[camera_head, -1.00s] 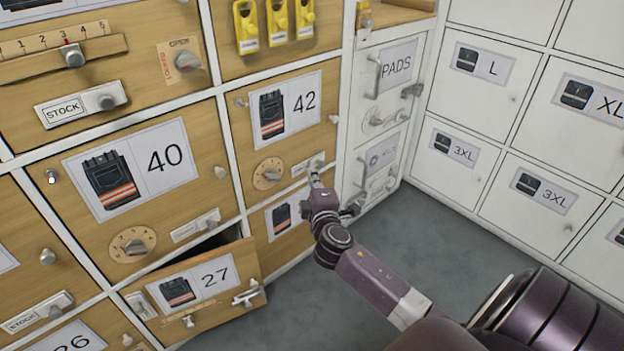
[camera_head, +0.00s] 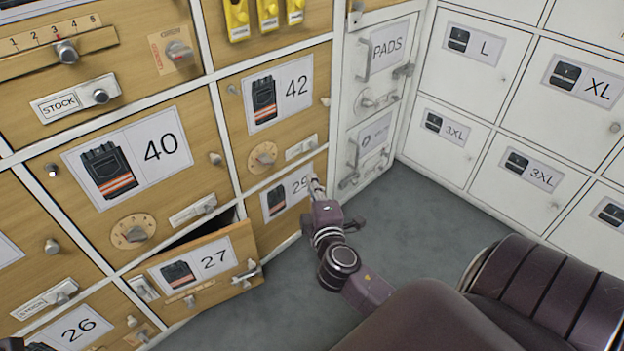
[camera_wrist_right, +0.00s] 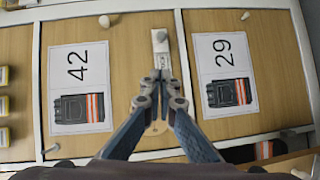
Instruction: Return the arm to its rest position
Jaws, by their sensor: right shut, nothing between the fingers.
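My right gripper (camera_head: 316,188) is in front of the wooden locker fronts, by the 29 door (camera_head: 272,222) and below the 42 door (camera_head: 318,92). In the right wrist view its fingers (camera_wrist_right: 160,88) are together with nothing between them. They point at the strip between the 42 label (camera_wrist_right: 78,88) and the 29 label (camera_wrist_right: 224,72), where a small plate with a knob (camera_wrist_right: 160,42) sits. I cannot tell whether the fingertips touch the front. My right arm (camera_head: 340,262) comes in from the lower right.
The 27 door (camera_head: 205,270) stands ajar, tilted outward with a dark gap above it, left of my arm. White lockers (camera_head: 477,150) stand at the right, and a white PADS cabinet (camera_head: 383,65) stands in the corner. Grey floor (camera_head: 420,225) is clear between them.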

